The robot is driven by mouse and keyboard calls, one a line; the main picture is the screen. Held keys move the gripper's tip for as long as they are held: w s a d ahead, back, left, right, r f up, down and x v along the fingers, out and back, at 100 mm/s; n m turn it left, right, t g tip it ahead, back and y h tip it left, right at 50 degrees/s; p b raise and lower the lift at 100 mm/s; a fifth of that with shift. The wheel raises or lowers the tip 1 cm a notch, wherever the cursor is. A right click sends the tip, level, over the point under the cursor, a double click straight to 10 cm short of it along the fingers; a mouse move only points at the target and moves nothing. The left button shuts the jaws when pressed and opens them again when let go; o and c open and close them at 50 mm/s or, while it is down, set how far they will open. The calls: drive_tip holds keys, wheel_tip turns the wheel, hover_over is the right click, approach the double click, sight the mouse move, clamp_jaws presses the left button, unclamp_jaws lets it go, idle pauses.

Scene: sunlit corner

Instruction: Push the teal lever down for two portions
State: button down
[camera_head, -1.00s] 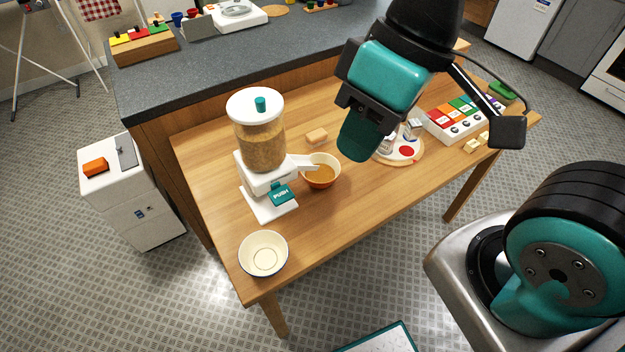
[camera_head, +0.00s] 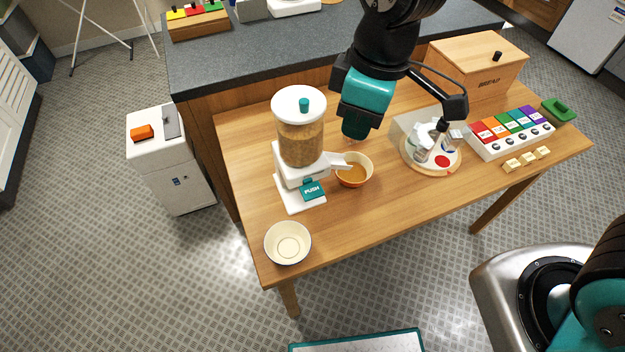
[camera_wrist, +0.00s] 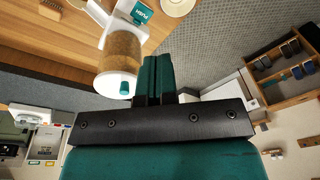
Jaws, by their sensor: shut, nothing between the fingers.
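The dispenser has a clear hopper of brown grain (camera_head: 301,146), a white lid with a teal knob, and a white base. Its teal lever marked PUSH (camera_head: 313,190) sticks out at the front, below the hopper. The spout points over an orange bowl (camera_head: 354,178) with brown contents. My gripper (camera_head: 355,126) is shut and empty, raised to the right of the hopper and apart from it. In the wrist view its teal fingers (camera_wrist: 155,75) are together, beside the hopper (camera_wrist: 121,52); the PUSH lever (camera_wrist: 142,11) shows at the top.
An empty white bowl (camera_head: 288,243) stands at the table's front left corner. To the right are a round board (camera_head: 416,160) with glass items, a panel of coloured tiles (camera_head: 512,133) and a wooden bread box (camera_head: 476,68). Bare tabletop lies in front of the orange bowl.

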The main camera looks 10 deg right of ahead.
drive_tip(key=w+a+f+n+t+h+p, duration=0.1)
drive_tip(key=w+a+f+n+h+p, duration=0.25)
drive_tip(key=a+f+n, duration=0.45)
drive_tip(key=n+t+h+p, duration=0.2)
drive_tip(key=n+p, duration=0.1)
drive_tip(key=n, duration=0.3)
approach(311, 191)
drive_tip(key=shift+s+f, duration=0.1)
drive_tip(key=shift+s, duration=0.05)
drive_tip(key=shift+b+x, duration=2.3)
drive_tip(key=shift+x, duration=1.15)
